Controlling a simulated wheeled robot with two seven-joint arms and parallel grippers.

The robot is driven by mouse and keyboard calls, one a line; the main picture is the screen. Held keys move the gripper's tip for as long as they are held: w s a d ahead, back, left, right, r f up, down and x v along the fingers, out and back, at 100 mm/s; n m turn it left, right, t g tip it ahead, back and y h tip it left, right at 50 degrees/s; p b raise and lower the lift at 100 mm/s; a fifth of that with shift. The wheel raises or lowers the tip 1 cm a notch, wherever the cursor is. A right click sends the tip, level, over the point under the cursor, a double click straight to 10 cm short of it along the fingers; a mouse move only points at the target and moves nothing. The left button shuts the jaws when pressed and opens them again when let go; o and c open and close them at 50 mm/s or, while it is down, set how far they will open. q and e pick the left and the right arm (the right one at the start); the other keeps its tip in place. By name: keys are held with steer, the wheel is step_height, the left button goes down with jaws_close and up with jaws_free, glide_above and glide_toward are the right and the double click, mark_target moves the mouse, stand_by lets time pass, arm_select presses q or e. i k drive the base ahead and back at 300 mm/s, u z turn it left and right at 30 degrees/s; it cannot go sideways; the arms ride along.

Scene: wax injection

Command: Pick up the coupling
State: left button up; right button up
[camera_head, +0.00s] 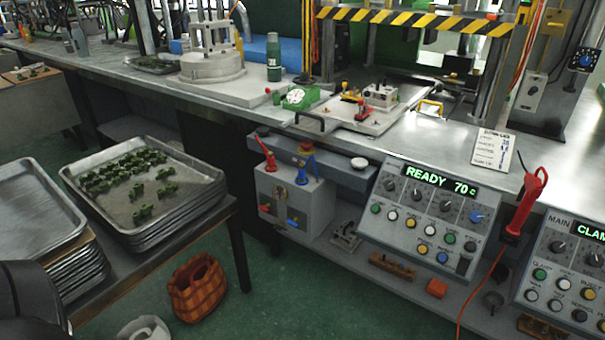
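Several small green parts, which look like pipe couplings (142,212), lie on a metal tray (205,190) at the left. Most sit in rows toward the tray's back, and a few lie apart nearer its middle and front. I cannot tell which one is the task's coupling. A dark part of what looks like my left arm shows in the lower left corner, but its fingers are not seen. My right gripper is not in view. Nothing is seen touching the green parts.
An empty metal tray (35,215) on a stack stands left of the parts tray. An orange basket (197,288) is on the floor. A long steel bench (235,103) holds a press and a mold plate. Control boxes (420,222) stand at the right.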

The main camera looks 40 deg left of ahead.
mark_target(301, 171)
steer(key=u, duration=0.4)
steer(key=i, duration=0.6)
steer(key=u, duration=1.05)
steer(key=i, duration=1.05)
steer(key=u, duration=0.3)
